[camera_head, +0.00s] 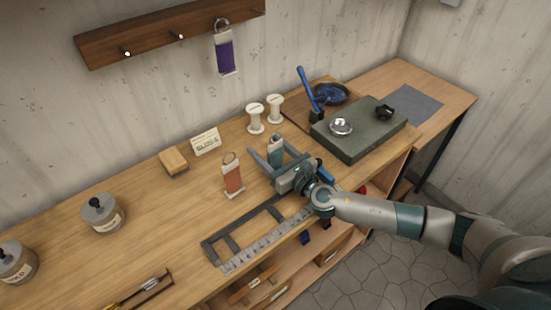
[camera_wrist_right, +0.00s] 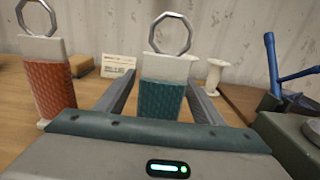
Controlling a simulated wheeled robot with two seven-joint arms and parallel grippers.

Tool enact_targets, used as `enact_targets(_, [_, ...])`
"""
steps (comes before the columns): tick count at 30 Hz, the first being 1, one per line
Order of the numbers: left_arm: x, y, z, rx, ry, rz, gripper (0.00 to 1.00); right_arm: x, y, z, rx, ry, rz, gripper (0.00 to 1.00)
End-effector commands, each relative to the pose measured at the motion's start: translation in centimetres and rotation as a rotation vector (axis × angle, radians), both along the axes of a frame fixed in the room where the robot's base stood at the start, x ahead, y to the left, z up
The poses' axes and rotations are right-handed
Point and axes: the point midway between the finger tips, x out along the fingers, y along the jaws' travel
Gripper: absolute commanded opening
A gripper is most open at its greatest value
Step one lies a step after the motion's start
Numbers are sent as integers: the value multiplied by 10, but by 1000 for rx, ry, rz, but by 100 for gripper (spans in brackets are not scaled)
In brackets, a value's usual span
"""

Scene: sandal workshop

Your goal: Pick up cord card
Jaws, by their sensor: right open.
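The teal cord card (camera_head: 276,147) stands upright on the bench, with a white top and a metal ring. My right gripper (camera_head: 267,149) is open around it. In the right wrist view the teal card (camera_wrist_right: 163,98) shows between the two spread fingers, and its lower end is hidden by the gripper body. An orange-red cord card (camera_head: 233,180) stands to the left, outside the fingers; it also shows in the right wrist view (camera_wrist_right: 48,85). A purple cord card (camera_head: 225,55) hangs from a peg. My left gripper is not in view.
The purple card hangs on a wooden peg rail (camera_head: 160,35). White spools (camera_head: 256,118) stand behind the teal card. A small sign (camera_head: 205,142) and a tan block (camera_head: 173,161) sit left. A green-grey slab (camera_head: 355,140) stands right. A grey frame (camera_head: 225,245) lies in front.

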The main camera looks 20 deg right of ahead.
Motion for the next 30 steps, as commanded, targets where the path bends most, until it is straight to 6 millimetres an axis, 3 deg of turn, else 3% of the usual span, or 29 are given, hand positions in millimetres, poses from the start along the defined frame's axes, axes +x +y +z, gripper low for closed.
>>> enact_targets(4, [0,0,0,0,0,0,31,0,0,0,0,0,0,62])
enact_targets(9, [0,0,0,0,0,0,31,0,0,0,0,0,0,21])
enact_targets(12, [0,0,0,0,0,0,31,0,0,0,0,-1,-1,13])
enact_targets(23, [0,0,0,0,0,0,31,0,0,5,-1,-3,-1,13])
enact_targets(30, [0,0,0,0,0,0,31,1,0,29,1,-5,1,13])
